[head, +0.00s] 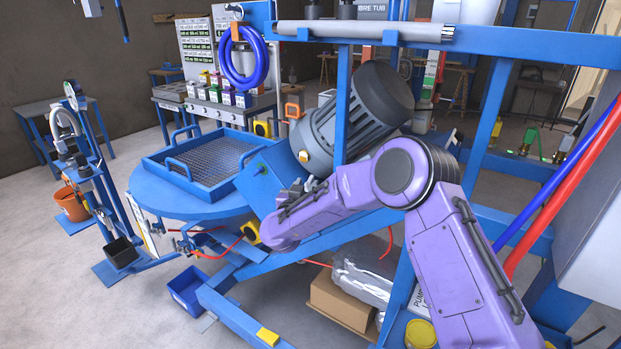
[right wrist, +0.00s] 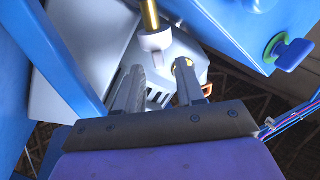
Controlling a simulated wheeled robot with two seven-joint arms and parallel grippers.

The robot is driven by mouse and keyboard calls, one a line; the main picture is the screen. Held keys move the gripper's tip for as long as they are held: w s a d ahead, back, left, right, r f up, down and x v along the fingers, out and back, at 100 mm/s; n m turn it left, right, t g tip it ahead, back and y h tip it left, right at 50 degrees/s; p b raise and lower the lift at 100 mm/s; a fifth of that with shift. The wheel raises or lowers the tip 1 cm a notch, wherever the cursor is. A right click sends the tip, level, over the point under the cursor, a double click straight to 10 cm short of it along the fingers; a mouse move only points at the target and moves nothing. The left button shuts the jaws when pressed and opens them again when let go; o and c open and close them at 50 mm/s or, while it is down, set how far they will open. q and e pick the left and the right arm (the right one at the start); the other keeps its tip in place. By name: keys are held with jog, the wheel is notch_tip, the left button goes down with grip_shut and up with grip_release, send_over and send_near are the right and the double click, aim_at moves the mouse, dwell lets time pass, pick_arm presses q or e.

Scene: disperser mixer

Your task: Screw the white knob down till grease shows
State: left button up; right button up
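In the right wrist view a white knob-like piece (right wrist: 156,40) sits at the end of a brass stem (right wrist: 150,14). It is just beyond the fingertips of my right gripper (right wrist: 158,68). The two grey fingers are apart, with a gap between them, and I see nothing gripped. In the head view my purple right arm reaches left to the blue housing below the grey motor (head: 355,118), and the right gripper (head: 297,188) shows small there. The white knob cannot be made out in the head view. No grease can be made out. My left gripper is not in view.
A blue knob with a green ring (right wrist: 290,53) juts out right of the gripper. Blue frame bars (head: 343,105) stand close to my arm. A round blue table (head: 165,195) carries a mesh tray (head: 160,172). A cardboard box (head: 340,303) is below.

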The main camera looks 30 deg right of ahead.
aim_at(311, 178)
jog(key=x, duration=0.5)
grip_shut()
jog(key=shift+m+g+h+p, duration=0.35)
jog(key=shift+m+g+h, duration=0.15)
jog(key=shift+g, duration=0.1)
jog(key=shift+w+m+g+h, duration=0.1)
jog(key=shift+m+g+h, duration=0.45)
jog(key=shift+g, duration=0.25)
jog(key=m+g+h+b, duration=0.1)
jog(key=m+g, duration=0.1)
jog(key=shift+f+g, duration=0.1)
jog(key=shift+g, duration=0.2)
jog(key=shift+m+g+h, duration=0.25)
jog(key=shift+g, duration=0.15)
